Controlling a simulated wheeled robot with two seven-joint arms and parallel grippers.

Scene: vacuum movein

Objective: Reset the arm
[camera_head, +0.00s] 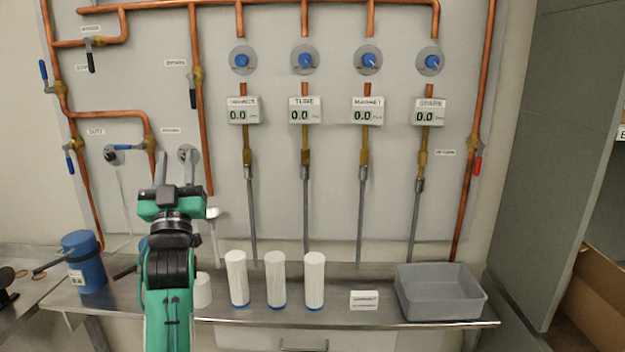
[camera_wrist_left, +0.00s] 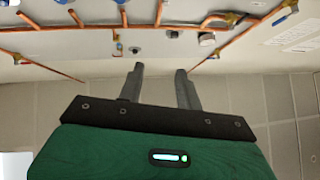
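My left arm rises from the bottom of the head view, green and black. Its gripper (camera_head: 175,172) points up in front of the wall panel, below a grey round fitting. The two grey fingers stand apart with nothing visible between them. In the left wrist view the fingers of the left gripper (camera_wrist_left: 160,85) are also spread and empty, with copper pipes and the wall beyond. I cannot tell from these views whether the fingers touch the panel. My right gripper is not in view.
Copper pipes with valves and several displays reading 0.0 (camera_head: 304,115) cover the panel (camera_head: 335,200). On the steel shelf (camera_head: 410,314) stand a blue canister (camera_head: 84,265), white ribbed cylinders (camera_head: 275,280), a small label block (camera_head: 364,300) and a grey bin (camera_head: 440,302). A dark cabinet (camera_head: 560,140) stands right.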

